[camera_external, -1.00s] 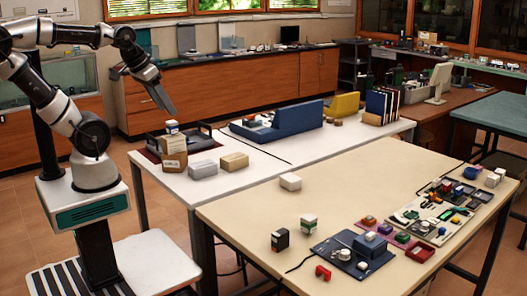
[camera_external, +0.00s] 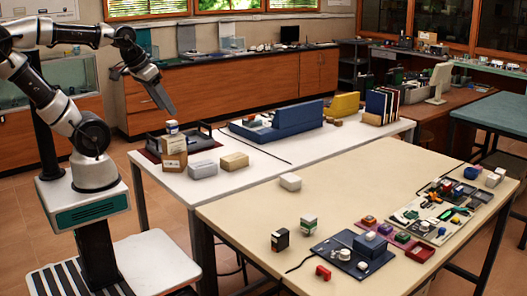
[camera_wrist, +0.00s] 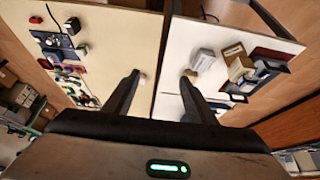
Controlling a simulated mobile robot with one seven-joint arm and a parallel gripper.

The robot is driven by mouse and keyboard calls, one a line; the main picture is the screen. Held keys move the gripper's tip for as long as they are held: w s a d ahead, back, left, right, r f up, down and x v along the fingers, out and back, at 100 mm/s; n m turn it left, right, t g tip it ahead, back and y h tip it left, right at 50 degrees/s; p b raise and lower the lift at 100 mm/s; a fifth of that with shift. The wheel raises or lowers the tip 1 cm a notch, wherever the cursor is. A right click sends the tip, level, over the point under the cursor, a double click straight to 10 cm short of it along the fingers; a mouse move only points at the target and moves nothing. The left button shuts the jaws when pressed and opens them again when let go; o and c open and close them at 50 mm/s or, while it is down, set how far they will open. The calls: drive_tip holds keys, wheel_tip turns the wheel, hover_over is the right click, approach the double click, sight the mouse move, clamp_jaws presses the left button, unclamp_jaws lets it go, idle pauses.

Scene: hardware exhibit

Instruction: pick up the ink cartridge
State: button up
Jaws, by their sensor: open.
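No label readable here names the ink cartridge. A small dark box with a pale, reddish label (camera_external: 280,240) stands on the front cream table and may be it; a white and green box (camera_external: 308,224) stands just right of it. In the wrist view the dark box (camera_wrist: 72,25) and the white and green box (camera_wrist: 83,48) show at upper left. My gripper (camera_external: 164,98) is open and empty, high above the floor beyond the white table's left end, well away from both. Its fingers (camera_wrist: 160,76) are spread apart in the wrist view.
The cream table (camera_external: 300,205) also holds a white box (camera_external: 290,181), a red piece (camera_external: 323,272), a dark blue board (camera_external: 335,247) and several small parts. The white table (camera_external: 175,184) bears cartons (camera_external: 234,161) and a blue block (camera_external: 295,120). The cream table's middle is clear.

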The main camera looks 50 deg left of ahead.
drive_tip(key=shift+o, duration=0.4)
drive_tip(key=shift+o, duration=1.3)
drive_tip(key=shift+w, duration=0.1)
